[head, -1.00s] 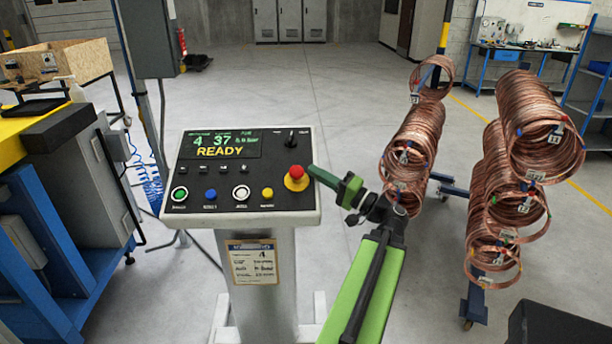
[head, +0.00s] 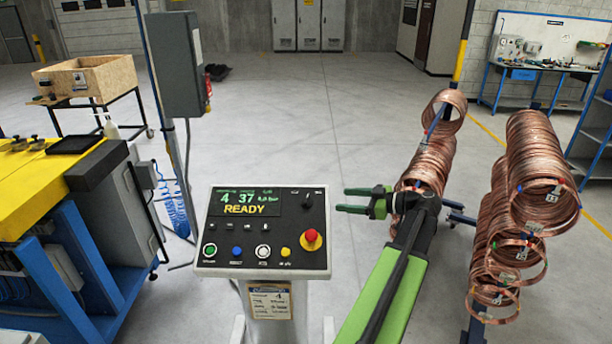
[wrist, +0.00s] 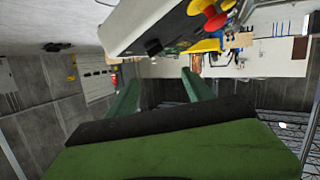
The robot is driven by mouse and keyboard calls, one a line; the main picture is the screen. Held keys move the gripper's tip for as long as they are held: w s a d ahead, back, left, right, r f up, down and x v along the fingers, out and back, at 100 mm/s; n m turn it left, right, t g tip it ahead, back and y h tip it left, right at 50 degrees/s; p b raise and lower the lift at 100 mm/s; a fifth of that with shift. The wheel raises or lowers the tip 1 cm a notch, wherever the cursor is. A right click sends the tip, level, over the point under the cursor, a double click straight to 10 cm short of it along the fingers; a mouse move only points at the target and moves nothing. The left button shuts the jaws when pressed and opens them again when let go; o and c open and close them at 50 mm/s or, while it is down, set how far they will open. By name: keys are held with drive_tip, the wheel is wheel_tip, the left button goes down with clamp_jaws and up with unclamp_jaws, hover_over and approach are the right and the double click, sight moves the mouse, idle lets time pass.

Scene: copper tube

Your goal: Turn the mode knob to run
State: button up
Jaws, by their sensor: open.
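The control panel (head: 264,262) stands on a pale pedestal, its lit screen (head: 246,202) reading READY. The small black mode knob (head: 308,201) is at the panel's upper right; its exact setting is too small to read. My gripper (head: 342,200) is open and empty, just right of the panel's upper right edge, with its fingers pointing left towards the knob and apart from it. In the wrist view my gripper's two green fingers (wrist: 160,77) are spread with nothing between them. The panel (wrist: 150,22) shows there upside down, with a dark knob (wrist: 153,46) sticking out.
A red emergency button (head: 312,238) sits below the knob, near the panel's right edge. Copper coils (head: 540,165) hang on racks to the right. A yellow-topped bench (head: 40,190) is at the left. The floor behind the panel is clear.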

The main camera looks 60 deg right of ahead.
drive_tip(key=s+d+r+n+g+p, duration=0.1)
drive_tip(key=d+r+n+p, duration=0.1)
drive_tip(key=n, duration=0.2)
drive_tip(key=b, duration=0.7)
approach(308, 199)
drive_tip(key=shift+g, duration=0.3)
drive_tip(key=x, duration=0.9)
drive_tip(key=shift+w, duration=0.65)
drive_tip(key=shift+c, duration=0.4)
